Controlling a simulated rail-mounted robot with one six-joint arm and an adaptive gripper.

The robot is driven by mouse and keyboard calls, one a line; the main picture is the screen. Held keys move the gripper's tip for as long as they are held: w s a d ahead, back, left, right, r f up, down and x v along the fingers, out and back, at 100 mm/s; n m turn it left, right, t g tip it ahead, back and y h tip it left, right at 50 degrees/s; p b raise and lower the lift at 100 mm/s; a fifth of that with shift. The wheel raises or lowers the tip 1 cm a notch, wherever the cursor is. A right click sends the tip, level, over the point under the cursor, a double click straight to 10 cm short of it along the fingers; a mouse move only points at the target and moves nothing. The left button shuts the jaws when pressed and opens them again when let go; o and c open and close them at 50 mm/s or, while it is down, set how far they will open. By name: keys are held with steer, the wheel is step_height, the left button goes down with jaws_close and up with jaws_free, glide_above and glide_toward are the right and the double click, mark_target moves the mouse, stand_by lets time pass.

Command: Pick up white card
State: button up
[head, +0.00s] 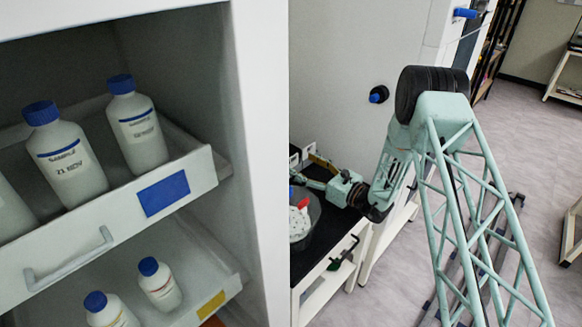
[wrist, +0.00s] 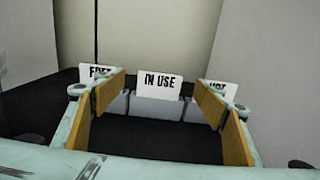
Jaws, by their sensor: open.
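A second white card (wrist: 97,71), seemingly marked "FREE", is at left, partly hidden by a finger. A third white card (wrist: 222,88) is at right, its marking partly hidden. The card appears beyond the fingertips, with nothing between the pads. My gripper (head: 312,172) is small in the head view, low over the black bench.
Pale wall panels (wrist: 200,30) rise behind the cards. A round container (head: 312,225) with red-topped and white items stands on the black bench (head: 325,262). A white shelf unit with labelled, blue-capped bottles (head: 66,165) fills the head view's left. Floor at right is mostly clear.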

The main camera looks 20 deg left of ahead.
mark_target(292, 158)
steer(key=shift+b+x, duration=0.3)
steer(key=shift+x, duration=2.25)
steer(key=shift+r, duration=0.1)
steer(key=shift+c, duration=0.7)
steer(key=c, duration=0.8)
